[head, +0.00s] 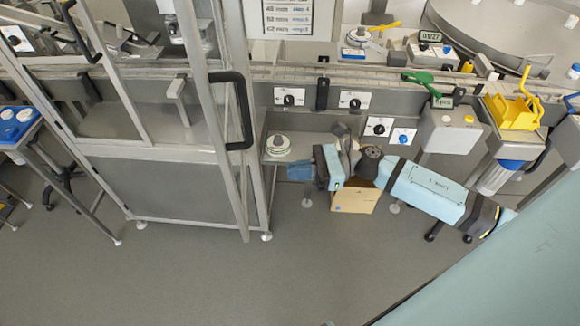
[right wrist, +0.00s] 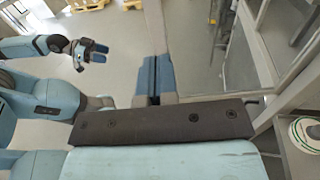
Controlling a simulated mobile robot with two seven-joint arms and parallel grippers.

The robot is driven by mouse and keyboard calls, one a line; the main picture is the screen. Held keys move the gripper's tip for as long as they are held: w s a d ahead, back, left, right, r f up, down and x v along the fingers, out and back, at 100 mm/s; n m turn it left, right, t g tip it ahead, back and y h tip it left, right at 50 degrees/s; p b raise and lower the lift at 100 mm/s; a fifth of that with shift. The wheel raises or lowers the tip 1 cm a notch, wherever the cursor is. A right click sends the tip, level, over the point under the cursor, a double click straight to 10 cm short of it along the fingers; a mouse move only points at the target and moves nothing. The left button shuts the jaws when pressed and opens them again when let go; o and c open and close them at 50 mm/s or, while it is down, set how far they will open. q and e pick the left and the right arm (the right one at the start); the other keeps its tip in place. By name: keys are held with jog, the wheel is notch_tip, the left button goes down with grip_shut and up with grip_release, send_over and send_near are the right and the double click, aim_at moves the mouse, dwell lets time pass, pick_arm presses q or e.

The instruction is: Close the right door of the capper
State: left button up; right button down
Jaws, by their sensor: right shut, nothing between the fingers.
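The capper (head: 150,185) is a grey metal-framed machine at the left of the head view. Its right door (head: 207,95) has a metal frame and a black handle (head: 247,112), and it stands out from the machine, open. My right gripper (head: 300,173) is just right of the capper's right corner post, shut and empty. In the right wrist view its blue fingers (right wrist: 155,78) are together, in front of a grey upright with a clear panel to its right. I cannot tell whether they touch it. My left gripper (right wrist: 90,55) shows only in the right wrist view, open and empty.
A cardboard box (head: 355,197) stands on the floor below my right forearm. A round reel (head: 278,145) sits on a small shelf beside the capper, near my gripper. A conveyor (head: 340,78) and control boxes lie behind. The floor in front is clear.

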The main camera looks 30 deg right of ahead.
jog(key=p+x, duration=0.3)
jog(key=x, duration=0.8)
jog(key=shift+p, duration=0.35)
jog(key=shift+a+r, duration=0.1)
jog(key=shift+a, duration=0.05)
